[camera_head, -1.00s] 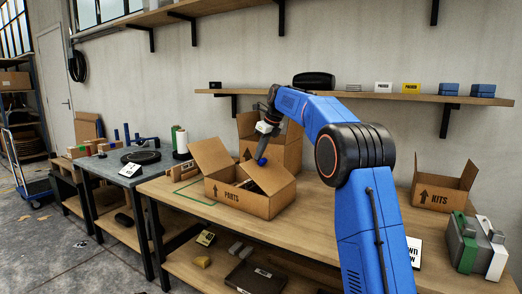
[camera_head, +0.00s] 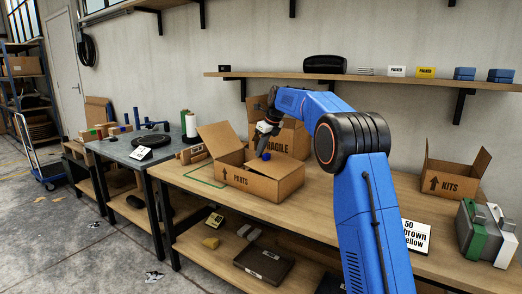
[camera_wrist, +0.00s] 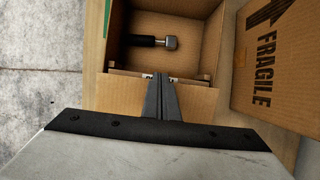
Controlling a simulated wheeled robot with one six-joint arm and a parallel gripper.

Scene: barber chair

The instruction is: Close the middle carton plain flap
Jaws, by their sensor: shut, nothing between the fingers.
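In the wrist view, the open carton (camera_wrist: 209,55) holds a black tool with a grey head (camera_wrist: 155,42). My gripper (camera_head: 259,150) reaches down at the far side of the PARTS carton. In the wrist view, my gripper (camera_wrist: 160,76) is shut and empty, its fingers over a plain brown panel (camera_wrist: 125,93) at the carton's edge. I cannot tell whether they touch it.
The FRAGILE carton (camera_head: 290,141) stands close behind. The KITS carton (camera_head: 452,187) is open at the right, beside a white sign (camera_head: 414,237) and green-and-grey cases (camera_head: 478,234). A wall shelf (camera_head: 390,80) runs above. The bench between PARTS and KITS is clear.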

